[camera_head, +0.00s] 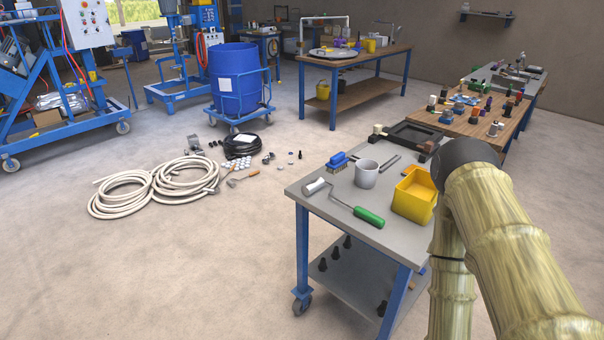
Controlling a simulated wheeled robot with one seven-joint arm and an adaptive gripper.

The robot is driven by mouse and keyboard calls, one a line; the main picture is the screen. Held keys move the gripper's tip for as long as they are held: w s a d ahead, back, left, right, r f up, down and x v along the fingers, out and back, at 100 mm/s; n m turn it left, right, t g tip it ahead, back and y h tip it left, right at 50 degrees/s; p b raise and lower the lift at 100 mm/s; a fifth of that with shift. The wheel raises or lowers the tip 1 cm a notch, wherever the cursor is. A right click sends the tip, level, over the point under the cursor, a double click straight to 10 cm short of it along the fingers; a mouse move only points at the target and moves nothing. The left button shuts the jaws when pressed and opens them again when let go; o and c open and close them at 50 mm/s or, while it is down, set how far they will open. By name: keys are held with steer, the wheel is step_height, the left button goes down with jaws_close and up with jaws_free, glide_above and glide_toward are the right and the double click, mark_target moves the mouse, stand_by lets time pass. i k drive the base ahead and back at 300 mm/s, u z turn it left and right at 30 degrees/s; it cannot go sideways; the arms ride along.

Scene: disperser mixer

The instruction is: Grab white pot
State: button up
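A small white-grey pot (366,174) stands upright with its open top up on the grey top of a wheeled cart (322,215) with blue legs. It is between a blue brush (338,162) and a yellow bin (414,196). My arm comes in at the right, bends at a dark joint near the cart's right end, and runs back down. My gripper is not in view, so whether it is open or shut does not show.
A black frame (410,137) lies behind. Coiled white hoses (185,180) lie on the floor at left. A wooden table (475,125) with small parts stands behind right.

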mark_target(366, 174)
steer(key=u, duration=1.35)
steer(key=i, duration=2.95)
steer(key=z, duration=2.95)
